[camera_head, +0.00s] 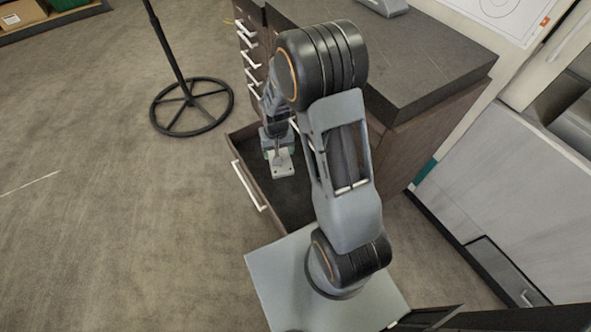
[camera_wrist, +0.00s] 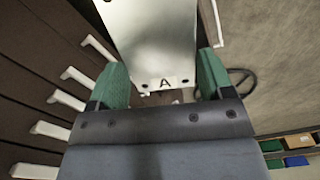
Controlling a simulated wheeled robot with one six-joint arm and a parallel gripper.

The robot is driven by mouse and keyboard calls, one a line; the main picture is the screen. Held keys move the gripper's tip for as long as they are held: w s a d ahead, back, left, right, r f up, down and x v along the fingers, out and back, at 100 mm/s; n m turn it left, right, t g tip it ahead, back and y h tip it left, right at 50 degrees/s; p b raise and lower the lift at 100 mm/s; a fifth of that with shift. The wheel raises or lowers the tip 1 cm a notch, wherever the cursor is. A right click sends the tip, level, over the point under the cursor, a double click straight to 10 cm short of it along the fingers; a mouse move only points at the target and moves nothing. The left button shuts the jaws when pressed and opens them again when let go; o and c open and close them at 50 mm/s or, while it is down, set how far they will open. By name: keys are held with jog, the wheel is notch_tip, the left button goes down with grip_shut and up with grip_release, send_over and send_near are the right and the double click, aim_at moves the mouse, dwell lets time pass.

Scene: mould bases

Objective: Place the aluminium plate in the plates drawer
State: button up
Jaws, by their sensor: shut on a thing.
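The aluminium plate (camera_head: 282,165) is a small pale metal piece with holes near its corners. My arm hides the drawer's right part.
Shut drawers with white handles (camera_head: 249,60) line the cabinet front above; they show at the left of the wrist view (camera_wrist: 65,100). The cabinet top (camera_head: 430,75) is dark. A round black stand base (camera_head: 192,107) is on the floor left. Open carpet lies left of the drawer.

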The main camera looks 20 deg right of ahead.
jog(key=s+d+f+m+b, duration=0.3)
jog(key=d+f+m+b, duration=0.5)
jog(key=f+m+b, duration=0.65)
jog(key=s+d+f+m+b, duration=0.3)
jog(key=d+f+m+b, duration=0.7)
jog(key=m, duration=0.7)
jog(key=shift+m, duration=0.45)
jog(key=w+a+f+b, duration=0.1)
jog(key=w+f+b, duration=0.1)
jog(key=w+f, duration=0.1)
jog(key=w+a+f+b, duration=0.2)
jog(key=w+f, duration=0.1)
jog(key=w, duration=0.2)
jog(key=w+a+f+b, duration=0.1)
jog(key=w+f+b, duration=0.1)
jog(key=w+f, duration=0.2)
jog(key=shift+w+a, duration=0.4)
jog(key=shift+w, duration=0.1)
jog(key=f+b, duration=0.1)
jog(key=f, duration=0.2)
jog(key=shift+w+a+f+b, duration=0.1)
jog(key=shift+w+f+b, duration=0.05)
jog(key=shift+w+b, duration=0.25)
jog(key=shift+f, duration=0.4)
